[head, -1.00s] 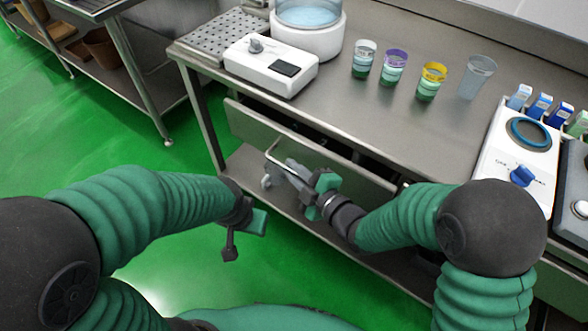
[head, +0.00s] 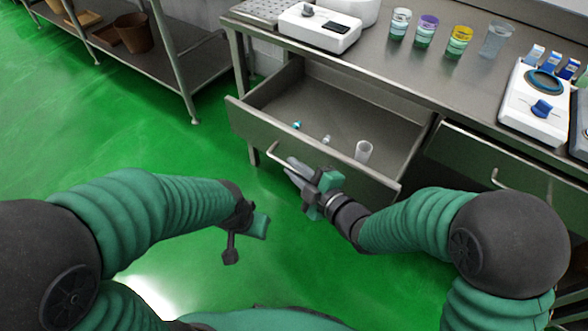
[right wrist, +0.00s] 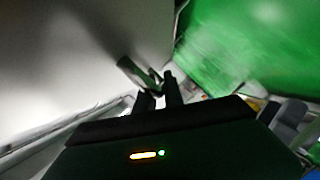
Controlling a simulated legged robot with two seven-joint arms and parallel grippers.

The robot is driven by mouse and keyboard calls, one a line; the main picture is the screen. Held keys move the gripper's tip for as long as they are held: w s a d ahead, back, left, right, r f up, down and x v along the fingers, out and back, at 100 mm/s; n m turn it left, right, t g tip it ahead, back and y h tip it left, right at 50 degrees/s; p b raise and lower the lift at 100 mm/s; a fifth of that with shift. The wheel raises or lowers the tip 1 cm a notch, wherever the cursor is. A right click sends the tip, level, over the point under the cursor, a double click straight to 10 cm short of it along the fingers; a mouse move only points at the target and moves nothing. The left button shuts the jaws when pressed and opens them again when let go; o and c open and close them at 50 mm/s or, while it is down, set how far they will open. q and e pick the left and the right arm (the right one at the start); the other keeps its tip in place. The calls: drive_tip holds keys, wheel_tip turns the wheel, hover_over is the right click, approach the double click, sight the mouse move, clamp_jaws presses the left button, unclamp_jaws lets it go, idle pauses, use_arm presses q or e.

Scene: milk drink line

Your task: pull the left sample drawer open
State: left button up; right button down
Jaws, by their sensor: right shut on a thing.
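The left sample drawer (head: 245,121) stands pulled well out from under the steel bench in the head view. Inside it lie a clear cup (head: 363,151) and two small items, one teal (head: 296,125) and one pale (head: 326,139). My right gripper (head: 294,166) is shut on the drawer's bar handle (head: 276,155) at the drawer front. In the right wrist view the fingers (right wrist: 159,98) close around the handle (right wrist: 139,76).
A second drawer (head: 480,163) at the right is shut. Green floor lies open at the left, before a steel rack (head: 167,60).

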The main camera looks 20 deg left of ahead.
use_arm(q)
drive_tip(key=shift+s+a, duration=0.1)
drive_tip(key=shift+s, duration=0.25)
use_arm(e)
drive_tip(key=shift+s+f, duration=0.2)
drive_tip(key=shift+s, duration=0.1)
use_arm(q)
drive_tip(key=shift+w, duration=0.1)
use_arm(e)
drive_tip(key=c, duration=1.5)
unclamp_jaws()
drive_tip(key=shift+r, duration=0.1)
drive_tip(key=shift+o, duration=0.2)
